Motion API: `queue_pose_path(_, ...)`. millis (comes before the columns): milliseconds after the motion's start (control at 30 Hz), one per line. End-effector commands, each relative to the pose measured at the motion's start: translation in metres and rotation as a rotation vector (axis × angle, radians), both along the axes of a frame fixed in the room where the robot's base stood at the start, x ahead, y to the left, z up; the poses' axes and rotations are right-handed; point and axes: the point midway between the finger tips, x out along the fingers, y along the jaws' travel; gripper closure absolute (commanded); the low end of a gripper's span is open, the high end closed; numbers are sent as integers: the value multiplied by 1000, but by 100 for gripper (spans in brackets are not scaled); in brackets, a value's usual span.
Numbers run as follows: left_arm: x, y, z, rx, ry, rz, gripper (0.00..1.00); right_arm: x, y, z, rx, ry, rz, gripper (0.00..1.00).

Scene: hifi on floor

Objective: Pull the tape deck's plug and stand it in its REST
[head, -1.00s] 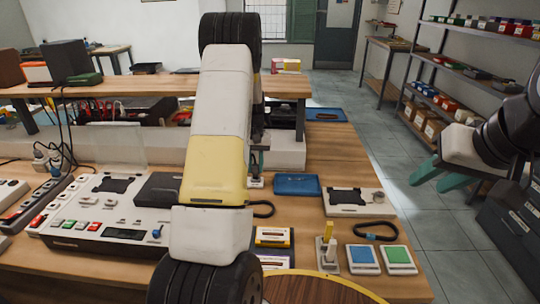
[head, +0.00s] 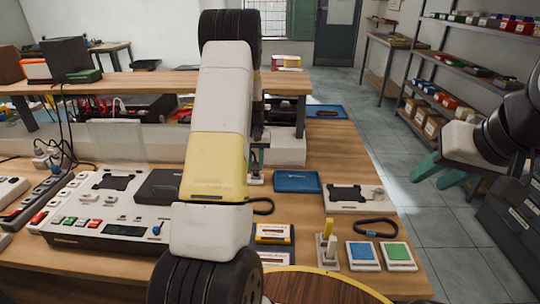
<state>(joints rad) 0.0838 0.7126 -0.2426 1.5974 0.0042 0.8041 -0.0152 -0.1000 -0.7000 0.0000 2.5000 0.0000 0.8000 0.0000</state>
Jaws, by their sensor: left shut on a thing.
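A pale control deck (head: 105,205) with coloured buttons and a dark display lies at the left of the bench; I take it for the tape deck. A black box (head: 158,187) sits at its right. My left gripper (head: 257,160) points down behind my own forearm, its fingers low over a small pale piece (head: 256,179) on the bench. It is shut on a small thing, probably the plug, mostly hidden. A black cable loop (head: 263,206) shows beside the arm. I cannot make out which thing is the REST. My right gripper (head: 447,172) is open and empty, right of the bench.
White plugs (head: 46,155) and dark cables stand in a power strip (head: 38,199) at the left. A blue tray (head: 297,182), a pale device (head: 352,198), a stand with a yellow piece (head: 327,246), and blue (head: 362,255) and green (head: 398,255) pads occupy the right.

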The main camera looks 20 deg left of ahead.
Motion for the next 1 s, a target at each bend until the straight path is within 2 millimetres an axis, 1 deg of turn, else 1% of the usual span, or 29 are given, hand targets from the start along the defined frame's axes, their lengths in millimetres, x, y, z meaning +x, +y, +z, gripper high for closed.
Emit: queue_pose_path(1000,0,0,-12,0,0,0,100,0,0,0,0,0,0,64)
